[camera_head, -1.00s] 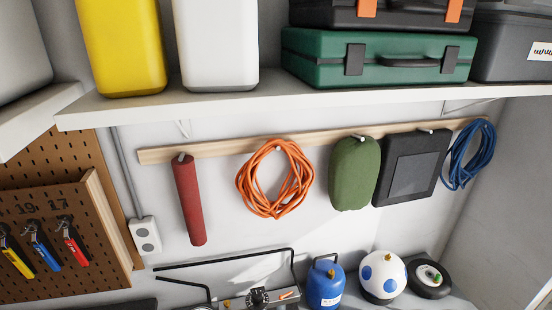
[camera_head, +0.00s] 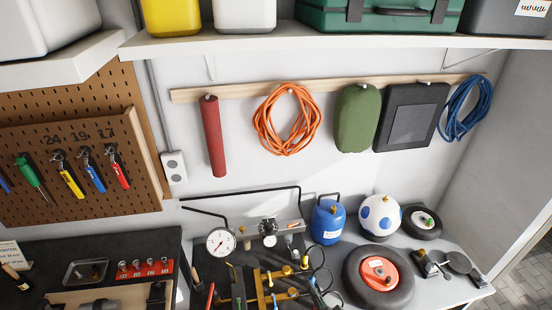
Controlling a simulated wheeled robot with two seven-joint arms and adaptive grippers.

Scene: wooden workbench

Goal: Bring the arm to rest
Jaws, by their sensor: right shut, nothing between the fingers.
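I can make out neither of my grippers and no arm of mine in the head view. The view looks over the workbench and the wall behind it. On the grey bench top (camera_head: 445,292) are a pressure gauge (camera_head: 221,243), a brass-coloured fitting assembly (camera_head: 278,285), a blue gas canister (camera_head: 327,222) and a small wheel with an orange hub (camera_head: 379,279). The bottom edge cuts off the near part of the bench, so what lies there is hidden.
A white shelf (camera_head: 340,37) with cases spans the top. A red roll (camera_head: 213,138), an orange cable (camera_head: 286,119) and a green bag (camera_head: 357,119) hang from a rail. A pegboard (camera_head: 90,200) with tools is at left. The bench's right end has small free patches.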

